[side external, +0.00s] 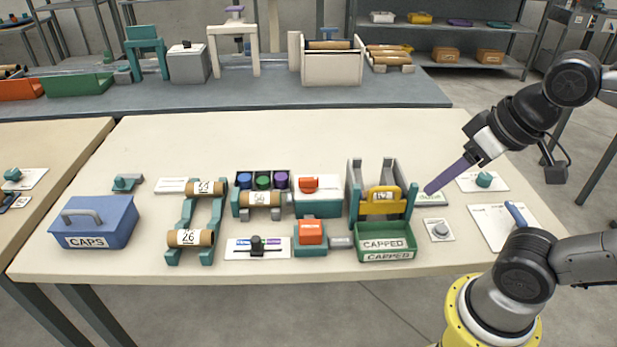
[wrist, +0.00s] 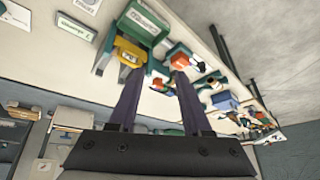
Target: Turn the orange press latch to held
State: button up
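An orange latch-like piece (side external: 309,184) lies on top of a white and teal box (side external: 318,206) mid-table in the side view. A second orange block (side external: 311,231) with a small label sits on a teal base in front of it. I cannot read which is marked as the press latch. In the wrist view the orange block (wrist: 180,60) shows by the right fingertip, and a small orange piece (wrist: 158,83) shows between the fingers. My gripper (side external: 428,190) is right of both, above the table beside the yellow-handled frame. Its purple fingers are apart and empty in the wrist view (wrist: 157,76).
The grey upright frame with a yellow piece (side external: 381,205) and the green CAPPED tray (side external: 386,243) stand between my gripper and the orange parts. Labelled rolls (side external: 190,238), a slider plate (side external: 258,249) and a blue CAPS box (side external: 93,222) are further left. The table's back strip is clear.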

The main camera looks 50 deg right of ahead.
jog(key=o, duration=0.6)
jog(key=w+r+m, duration=0.1)
jog(key=w+r, duration=0.1)
jog(key=r, duration=0.1)
jog(key=w+r+m, duration=0.1)
jog(key=w+r, duration=0.2)
jog(key=shift+w+m+g, duration=0.2)
jog(key=shift+m+g, duration=0.1)
jog(key=shift+m, duration=0.1)
jog(key=m+g, duration=0.5)
send_over(308, 178)
notch_tip(308, 178, down, 10)
jog(key=r, duration=0.1)
notch_tip(308, 178, down, 14)
jog(key=shift+s+f, duration=0.1)
jog(key=shift+f, duration=0.1)
jog(key=c, duration=1.3)
